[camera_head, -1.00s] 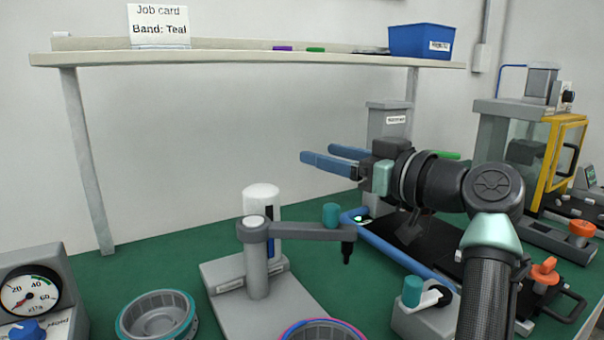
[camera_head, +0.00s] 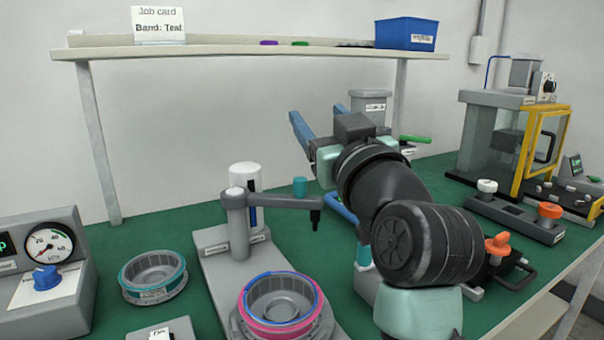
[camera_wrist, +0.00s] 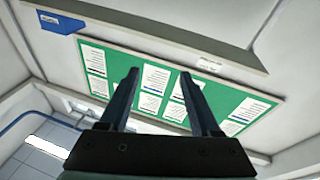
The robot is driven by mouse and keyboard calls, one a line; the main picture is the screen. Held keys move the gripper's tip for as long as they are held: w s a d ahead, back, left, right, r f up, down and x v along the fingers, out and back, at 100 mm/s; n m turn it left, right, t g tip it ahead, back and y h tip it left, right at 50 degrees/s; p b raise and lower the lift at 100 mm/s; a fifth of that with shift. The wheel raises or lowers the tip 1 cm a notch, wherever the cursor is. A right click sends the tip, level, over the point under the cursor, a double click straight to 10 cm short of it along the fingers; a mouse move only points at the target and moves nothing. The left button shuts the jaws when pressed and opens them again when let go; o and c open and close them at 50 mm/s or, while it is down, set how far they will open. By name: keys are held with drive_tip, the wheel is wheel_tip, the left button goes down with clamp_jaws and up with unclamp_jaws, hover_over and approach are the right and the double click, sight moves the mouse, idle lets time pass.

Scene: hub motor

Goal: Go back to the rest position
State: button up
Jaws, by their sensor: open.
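My gripper (camera_head: 318,122) is raised above the green bench, in front of the wall and below the shelf. Its two blue fingers stand apart with nothing between them, pointing up and away. In the wrist view the open fingers (camera_wrist: 160,98) show dark against a green board with white sheets (camera_wrist: 155,78). My arm hides part of the bench behind and below it.
A grey press-like stand (camera_head: 240,235) and a hub with pink and blue bands (camera_head: 281,325) are below my gripper. A teal-banded hub (camera_head: 153,277) and a gauge box (camera_head: 45,265) are at left. A yellow-framed enclosure (camera_head: 522,150) stands at right. The shelf (camera_head: 250,50) runs above.

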drive_tip(key=s+a+r+m+t+h+p, duration=0.15)
drive_tip(key=s+r+t+h, duration=0.35)
drive_tip(key=s, duration=0.6)
drive_tip(key=s+a+r+m+t+h, duration=0.1)
drive_tip(key=s+r+m+t, duration=0.2)
drive_tip(key=s+r, duration=0.55)
wheel_tip(320, 180, up, 25)
drive_tip(key=s+p, duration=0.1)
drive_tip(key=p, duration=2.6)
drive_tip(key=shift+s, duration=0.2)
drive_tip(key=shift+f, duration=0.1)
